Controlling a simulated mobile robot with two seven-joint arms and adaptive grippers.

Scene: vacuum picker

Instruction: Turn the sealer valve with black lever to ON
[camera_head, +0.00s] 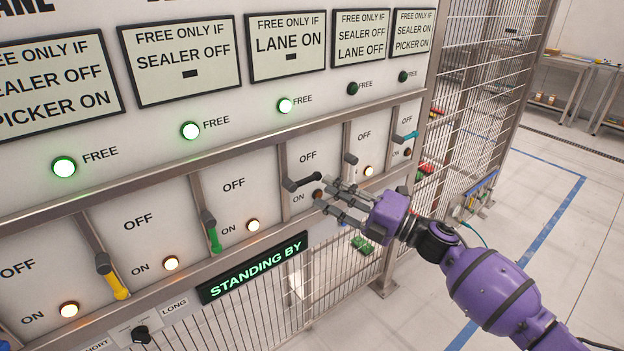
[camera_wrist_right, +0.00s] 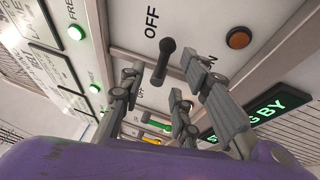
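The black lever (camera_head: 304,183) is on the panel under the sign "FREE ONLY IF LANE ON". Its handle points to the right in the head view, between its OFF label above and ON label below. Its lamp (camera_head: 318,194) by ON is dull, not bright; the FREE light (camera_head: 285,105) above is green. My right gripper (camera_head: 330,196) is open and empty, just right of and below the handle. In the right wrist view the black lever (camera_wrist_right: 163,62) shows beyond and between the spread fingers of my right gripper (camera_wrist_right: 170,95); I see no grip on it. My left gripper is out of view.
The green lever (camera_head: 212,232) and yellow lever (camera_head: 115,280) point down, with lit lamps. A "STANDING BY" display (camera_head: 254,267) is below. Wire fencing (camera_head: 475,110) stands at the right.

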